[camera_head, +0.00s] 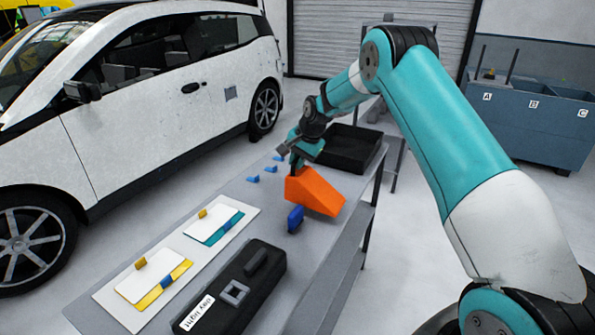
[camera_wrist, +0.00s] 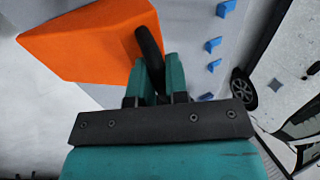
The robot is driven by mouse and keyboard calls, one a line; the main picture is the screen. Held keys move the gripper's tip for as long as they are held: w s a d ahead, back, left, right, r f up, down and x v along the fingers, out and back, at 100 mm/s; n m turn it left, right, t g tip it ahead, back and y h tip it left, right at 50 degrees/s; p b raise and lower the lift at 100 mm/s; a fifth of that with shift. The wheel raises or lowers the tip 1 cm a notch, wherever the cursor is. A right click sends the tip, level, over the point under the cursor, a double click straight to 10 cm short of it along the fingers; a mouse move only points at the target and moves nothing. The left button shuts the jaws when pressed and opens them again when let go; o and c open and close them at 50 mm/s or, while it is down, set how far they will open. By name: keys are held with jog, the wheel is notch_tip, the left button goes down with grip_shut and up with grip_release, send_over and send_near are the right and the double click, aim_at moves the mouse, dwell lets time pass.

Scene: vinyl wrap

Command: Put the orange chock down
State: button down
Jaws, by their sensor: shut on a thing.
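The orange chock (camera_head: 315,193) is a wedge over the right side of the grey table (camera_head: 245,190), short of the black tray. My gripper (camera_head: 298,163) is at its upper left end. In the wrist view the chock (camera_wrist: 85,42) fills the upper left, with a dark curved handle (camera_wrist: 149,48) at its end. My gripper's teal fingers (camera_wrist: 158,82) are shut on that handle. I cannot tell whether the chock's underside touches the table.
A black tray (camera_head: 343,151) stands at the table's far end. Small blue pieces (camera_head: 270,169) lie left of the chock. A dark blue item (camera_head: 295,218) is just in front of it. A black case (camera_head: 240,293) and white boards (camera_head: 150,280) lie nearer. A white car (camera_head: 150,90) stands left.

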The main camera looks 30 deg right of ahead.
aim_at(298, 172)
jog(key=shift+a+f+p, duration=0.1)
jog(key=shift+f+p, duration=0.45)
jog(key=shift+f, duration=1.55)
jog(key=c, duration=1.1)
grip_release()
jog(key=shift+f, duration=0.1)
